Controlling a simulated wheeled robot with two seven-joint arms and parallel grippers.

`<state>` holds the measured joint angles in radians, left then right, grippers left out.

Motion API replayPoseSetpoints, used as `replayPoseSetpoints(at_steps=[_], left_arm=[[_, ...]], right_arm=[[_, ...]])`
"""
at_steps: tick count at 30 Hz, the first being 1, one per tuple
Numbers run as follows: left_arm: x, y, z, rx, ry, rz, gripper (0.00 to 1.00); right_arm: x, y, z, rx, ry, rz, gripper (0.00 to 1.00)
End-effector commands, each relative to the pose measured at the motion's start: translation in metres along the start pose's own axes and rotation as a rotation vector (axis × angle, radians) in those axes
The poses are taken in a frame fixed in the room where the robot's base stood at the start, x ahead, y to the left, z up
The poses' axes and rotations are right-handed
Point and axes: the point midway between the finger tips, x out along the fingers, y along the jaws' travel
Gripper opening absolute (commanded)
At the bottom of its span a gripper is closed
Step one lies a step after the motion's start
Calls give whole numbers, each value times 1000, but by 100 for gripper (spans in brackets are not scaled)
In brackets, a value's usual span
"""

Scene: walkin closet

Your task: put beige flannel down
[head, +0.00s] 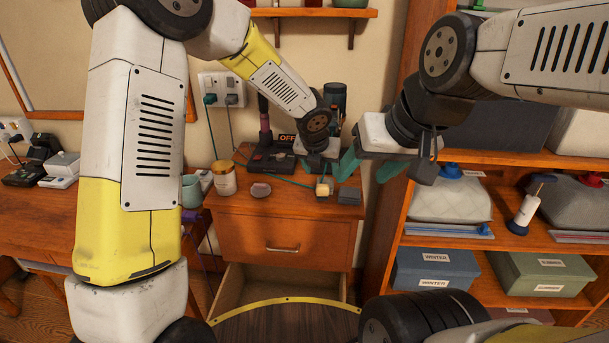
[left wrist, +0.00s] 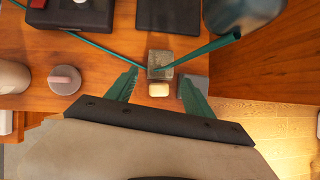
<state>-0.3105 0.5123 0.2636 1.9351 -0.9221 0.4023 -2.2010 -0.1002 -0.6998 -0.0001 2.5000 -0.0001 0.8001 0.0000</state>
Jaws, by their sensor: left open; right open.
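My left gripper (head: 320,170) is open above the top of the small wooden cabinet (head: 285,213). In the left wrist view its green fingers (left wrist: 158,90) stand apart, with a small cream block (left wrist: 159,90) between them in the picture. The same block (head: 323,188) shows on the cabinet top in the head view; no contact with the fingers is visible. My right gripper (head: 369,168) is open and empty in the air at the cabinet's right side. I cannot make out a beige flannel cloth in either view.
A drawer (head: 232,290) below stands open. The shelf unit (head: 527,237) at right holds labelled boxes (head: 433,272) and bagged cloth (head: 450,200).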

Motion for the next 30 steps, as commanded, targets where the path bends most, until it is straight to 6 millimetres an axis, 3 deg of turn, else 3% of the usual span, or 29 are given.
replayPoseSetpoints(at_steps=[4,19,28,30], left_arm=[[15,-8,0,62,2,-10,61],[79,-5,2,55,3,-8,61],[84,-5,3,54,1,-8,61],[84,-5,2,54,1,-8,49]], right_arm=[[0,0,0,0,0,0,59],[0,0,0,0,0,0,59],[0,0,0,0,0,0,59],[0,0,0,0,0,0,59]])
